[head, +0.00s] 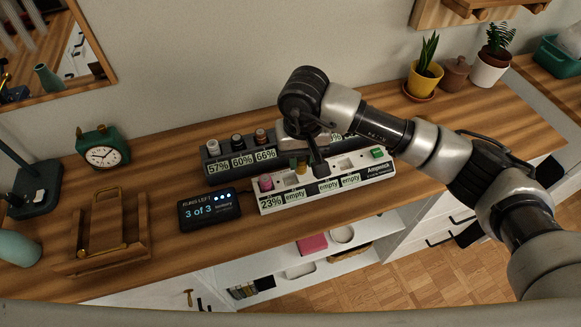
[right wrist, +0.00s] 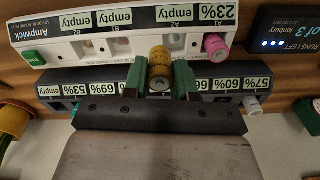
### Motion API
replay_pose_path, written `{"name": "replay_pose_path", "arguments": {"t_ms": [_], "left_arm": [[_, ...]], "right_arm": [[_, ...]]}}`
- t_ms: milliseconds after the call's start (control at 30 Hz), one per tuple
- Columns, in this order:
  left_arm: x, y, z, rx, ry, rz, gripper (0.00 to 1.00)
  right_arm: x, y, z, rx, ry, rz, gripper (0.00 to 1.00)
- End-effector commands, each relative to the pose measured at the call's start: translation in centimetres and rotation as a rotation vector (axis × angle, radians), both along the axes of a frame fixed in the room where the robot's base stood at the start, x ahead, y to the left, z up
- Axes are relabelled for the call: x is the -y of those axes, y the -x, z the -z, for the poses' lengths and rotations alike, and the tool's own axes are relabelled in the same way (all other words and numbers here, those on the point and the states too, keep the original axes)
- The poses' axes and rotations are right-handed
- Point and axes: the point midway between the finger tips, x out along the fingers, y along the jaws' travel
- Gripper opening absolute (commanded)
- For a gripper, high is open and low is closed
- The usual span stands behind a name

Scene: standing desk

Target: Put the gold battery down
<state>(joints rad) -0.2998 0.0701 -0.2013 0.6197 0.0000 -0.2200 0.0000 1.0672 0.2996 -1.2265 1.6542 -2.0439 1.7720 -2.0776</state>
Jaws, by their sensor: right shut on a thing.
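The gold battery (right wrist: 159,62) is between the green fingers of my right gripper (right wrist: 158,80), which is shut on it. In the head view the gold battery (head: 301,168) is partly hidden by my right gripper (head: 307,163). It is at the white charger (head: 378,170), in line with the slot beside the pink battery (head: 265,183). I cannot tell whether its lower end is inside the slot or just above. The white charger's labels read 23% and several "empty". My left gripper is not in view.
A dark charger (head: 213,167) with several batteries stands just behind the white one. A small display (head: 209,211) reading "3 of 3" is on the left. A wooden stand (head: 105,235), green clock (head: 103,149) and lamp base (head: 37,196) are farther left. Plants (head: 426,70) stand back right.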

Motion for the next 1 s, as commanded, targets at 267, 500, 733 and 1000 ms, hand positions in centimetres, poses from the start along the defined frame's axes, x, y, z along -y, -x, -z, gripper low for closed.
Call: {"name": "replay_pose_path", "arguments": {"t_ms": [267,500,733,1000], "left_arm": [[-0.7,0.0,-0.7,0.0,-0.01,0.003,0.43],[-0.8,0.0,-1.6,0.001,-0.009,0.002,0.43],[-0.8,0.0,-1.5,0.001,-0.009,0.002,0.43],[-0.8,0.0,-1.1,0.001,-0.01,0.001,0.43]], "right_arm": [[-2.4,-0.4,1.8,-0.002,0.0,0.002,0.03],[-2.4,-0.4,5.0,-0.002,0.0,0.001,0.03],[-2.4,-0.4,5.5,0.001,-0.001,0.0,0.03],[-2.3,-0.4,5.8,0.001,0.0,0.001,0.31]]}}
